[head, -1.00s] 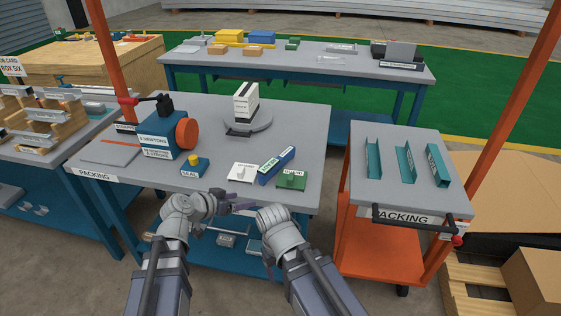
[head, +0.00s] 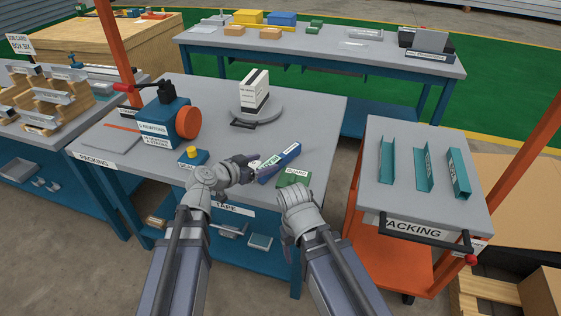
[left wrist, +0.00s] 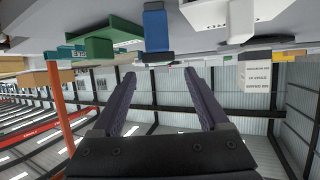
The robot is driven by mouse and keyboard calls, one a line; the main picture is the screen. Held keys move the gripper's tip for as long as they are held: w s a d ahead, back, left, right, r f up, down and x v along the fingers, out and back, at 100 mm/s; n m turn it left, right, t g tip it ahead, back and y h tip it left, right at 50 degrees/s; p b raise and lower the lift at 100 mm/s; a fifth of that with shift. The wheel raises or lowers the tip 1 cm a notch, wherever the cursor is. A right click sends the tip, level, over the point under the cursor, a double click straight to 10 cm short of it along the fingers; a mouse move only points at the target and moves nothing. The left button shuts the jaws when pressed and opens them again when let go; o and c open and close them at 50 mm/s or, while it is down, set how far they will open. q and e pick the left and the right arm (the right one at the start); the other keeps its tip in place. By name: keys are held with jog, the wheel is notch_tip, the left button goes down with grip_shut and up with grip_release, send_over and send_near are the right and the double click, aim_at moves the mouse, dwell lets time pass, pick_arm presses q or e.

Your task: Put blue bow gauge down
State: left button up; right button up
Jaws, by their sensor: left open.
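My left gripper (head: 250,168) is open, just left of the bar's near end, in front of a white block. In the left wrist view, which is upside down, a blue block end (left wrist: 155,28) shows beyond the two spread fingers (left wrist: 162,88), with nothing between them. My right gripper (head: 287,246) is low in front of the table edge, mostly hidden by its own wrist.
A green guard block (head: 293,178) sits right of the bar. A blue block with a yellow top (head: 195,157) is to the left. A boxed item stands on a round turntable (head: 262,113) behind. An orange cart (head: 400,195) with teal channels stands at right.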

aim_at(272, 161)
pick_arm(q)
jog(key=shift+b+x, duration=0.35)
jog(key=shift+x, duration=0.8)
jog(key=shift+f+b+x, duration=0.15)
jog(key=shift+b+x, duration=0.45)
jog(key=shift+x, duration=0.7)
jog(key=shift+f+b+x, duration=0.2)
jog(key=shift+b+x, duration=0.4)
jog(key=shift+x, duration=0.75)
jog(key=shift+s+a, duration=0.15)
jog(key=shift+a, duration=0.05)
jog(key=shift+r, duration=0.1)
grip_shut()
